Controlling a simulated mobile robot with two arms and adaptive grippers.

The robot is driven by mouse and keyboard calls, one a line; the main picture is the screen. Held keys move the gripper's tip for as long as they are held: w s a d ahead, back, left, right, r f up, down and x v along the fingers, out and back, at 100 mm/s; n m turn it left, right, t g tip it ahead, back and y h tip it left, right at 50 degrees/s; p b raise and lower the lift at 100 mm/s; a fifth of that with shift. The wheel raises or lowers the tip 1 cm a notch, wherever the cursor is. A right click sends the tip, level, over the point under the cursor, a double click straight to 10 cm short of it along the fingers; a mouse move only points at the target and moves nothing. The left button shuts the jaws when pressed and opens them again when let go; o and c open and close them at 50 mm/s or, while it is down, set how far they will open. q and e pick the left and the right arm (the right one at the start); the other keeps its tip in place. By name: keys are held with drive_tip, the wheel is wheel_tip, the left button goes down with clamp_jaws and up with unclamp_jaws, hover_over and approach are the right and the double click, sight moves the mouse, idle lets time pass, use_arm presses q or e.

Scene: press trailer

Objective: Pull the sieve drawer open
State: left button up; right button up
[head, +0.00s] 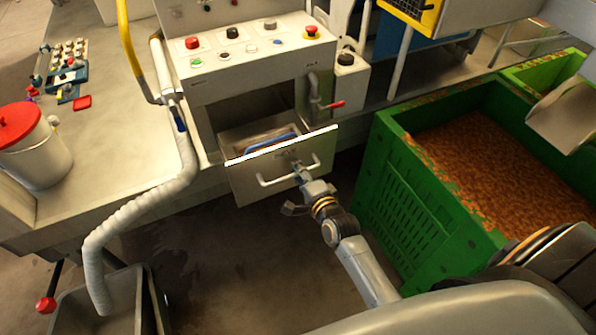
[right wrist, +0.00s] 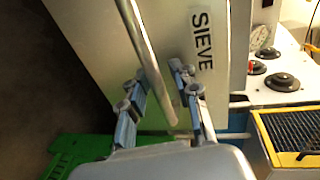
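The sieve drawer (head: 243,179) is a grey metal box below the control panel. It stands partly out of its opening, with something blue inside (head: 268,143). A bar handle (head: 273,181) runs across its front. My right gripper (head: 300,172) is at the right part of this handle. In the right wrist view, the fingers of my right gripper (right wrist: 157,77) are spread on either side of the handle bar (right wrist: 149,62), with gaps visible. The front carries the label SIEVE (right wrist: 202,41). My left gripper is not in view.
A green crate (head: 409,185) filled with brown material stands right of the drawer. A ribbed grey hose (head: 150,205) hangs to the left above a grey bin (head: 110,300). A red-handled valve (head: 320,104) is above the drawer. The floor before the drawer is clear.

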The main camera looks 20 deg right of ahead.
drive_tip(key=v, duration=1.2)
idle(0.5)
drive_tip(key=s+a+f+n+g, duration=0.2)
drive_tip(key=s+f+n+g, duration=0.25)
drive_tip(key=f, duration=0.95)
drive_tip(key=s+a+f+n+g, duration=0.1)
drive_tip(key=s+f+n+g, duration=0.35)
drive_tip(key=f, duration=1.05)
drive_tip(key=s+d+f+n+g, duration=0.2)
drive_tip(key=s+f+n, duration=0.3)
drive_tip(key=s, duration=0.8)
drive_tip(key=s+d+f+n+g, duration=0.2)
drive_tip(key=s+f+n, duration=0.4)
drive_tip(key=s+f, duration=0.5)
drive_tip(key=shift+s+g+h, duration=0.3)
drive_tip(key=shift+s+g, duration=0.5)
drive_tip(key=shift+s, duration=0.25)
